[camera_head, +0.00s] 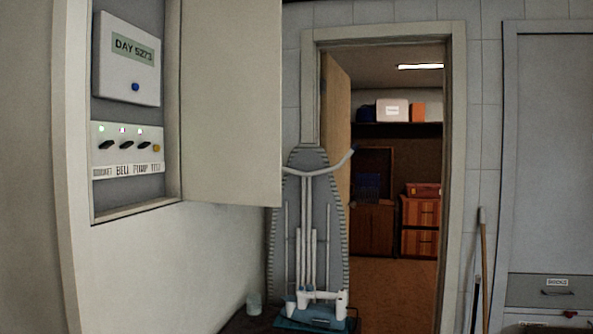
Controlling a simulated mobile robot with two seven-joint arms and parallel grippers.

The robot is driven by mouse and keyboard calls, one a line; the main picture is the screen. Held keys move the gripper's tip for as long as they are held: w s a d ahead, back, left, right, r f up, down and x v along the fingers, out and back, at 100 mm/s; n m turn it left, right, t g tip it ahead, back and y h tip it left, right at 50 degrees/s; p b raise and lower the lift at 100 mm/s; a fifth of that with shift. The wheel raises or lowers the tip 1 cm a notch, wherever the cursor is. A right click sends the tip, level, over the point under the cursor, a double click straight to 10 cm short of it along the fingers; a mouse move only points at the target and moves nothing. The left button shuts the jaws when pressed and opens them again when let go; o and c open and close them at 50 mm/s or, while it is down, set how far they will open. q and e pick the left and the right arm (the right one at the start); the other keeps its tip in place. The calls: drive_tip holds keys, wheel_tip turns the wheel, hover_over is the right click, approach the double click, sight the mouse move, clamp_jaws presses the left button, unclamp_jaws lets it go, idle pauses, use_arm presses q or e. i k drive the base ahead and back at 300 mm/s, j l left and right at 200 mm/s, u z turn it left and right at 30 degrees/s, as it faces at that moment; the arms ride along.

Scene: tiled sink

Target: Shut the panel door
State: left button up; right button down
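The panel door (231,100) stands open on the left wall, swung out to the right of its recess and hinged along the recess's right edge. The open panel box (130,205) shows a white display unit (128,60) reading "DAY 5273" with a blue button. Below it is a switch strip (127,148) with several black switches, small lights and a yellow knob. Neither of my grippers is in view.
An ironing board (312,215) stands upright behind and below the panel door. An open doorway (395,160) leads to a storeroom with shelves and boxes. A grey cabinet (550,150) and a broom handle (483,260) are at the right.

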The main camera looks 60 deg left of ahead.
sight(231, 105)
drive_tip(key=i+l+z, duration=0.15)
drive_tip(key=i, duration=0.25)
drive_tip(key=i+l+z, duration=0.15)
drive_tip(key=i+l, duration=0.15)
drive_tip(key=i+l+u, duration=0.15)
drive_tip(key=i+u, duration=0.15)
drive_tip(key=i, duration=0.2)
drive_tip(key=i+l+u, duration=0.2)
drive_tip(key=i+u, duration=0.15)
drive_tip(key=i, duration=0.15)
drive_tip(key=i+j+u, duration=0.1)
drive_tip(key=i+u, duration=0.65)
drive_tip(key=u, duration=0.25)
drive_tip(key=i+u, duration=0.8)
drive_tip(key=i, duration=0.15)
drive_tip(key=i+u, duration=0.1)
drive_tip(key=u, duration=0.25)
drive_tip(key=i+l+u, duration=0.1)
drive_tip(key=u, duration=0.3)
drive_tip(key=i+l+u, duration=0.1)
drive_tip(key=u, duration=0.25)
